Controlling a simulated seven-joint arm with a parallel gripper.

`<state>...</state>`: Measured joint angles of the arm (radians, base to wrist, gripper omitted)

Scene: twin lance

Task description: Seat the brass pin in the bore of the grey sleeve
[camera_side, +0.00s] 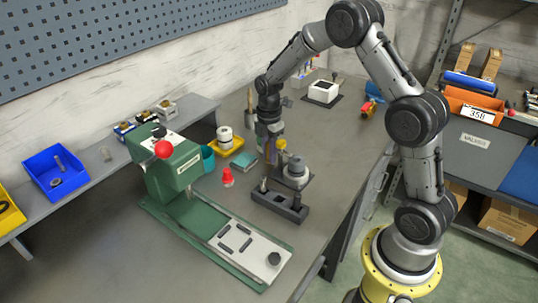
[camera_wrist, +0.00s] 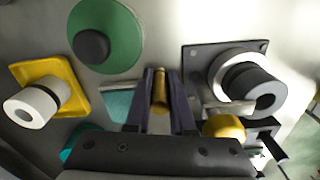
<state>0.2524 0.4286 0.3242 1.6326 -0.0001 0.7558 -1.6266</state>
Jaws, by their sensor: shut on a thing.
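My gripper (camera_wrist: 160,76) is shut on the brass pin (camera_wrist: 160,92), which shows between its two dark fingers in the wrist view. In the side view my gripper (camera_side: 270,150) hangs above the bench, and the pin cannot be made out clearly there. A grey cylinder in a light ring, which looks like the grey sleeve (camera_wrist: 262,92), stands on a dark square plate to the right of the fingers. It also shows in the side view (camera_side: 296,172), just right of the gripper. The pin is apart from it.
A yellow rounded part (camera_wrist: 222,127) sits close to the right finger. A dark block with posts (camera_side: 278,202) stands in front of the sleeve. A green press (camera_side: 175,165), a red cone (camera_side: 228,177) and a yellow tray (camera_side: 237,147) are to the left. Bench behind is partly clear.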

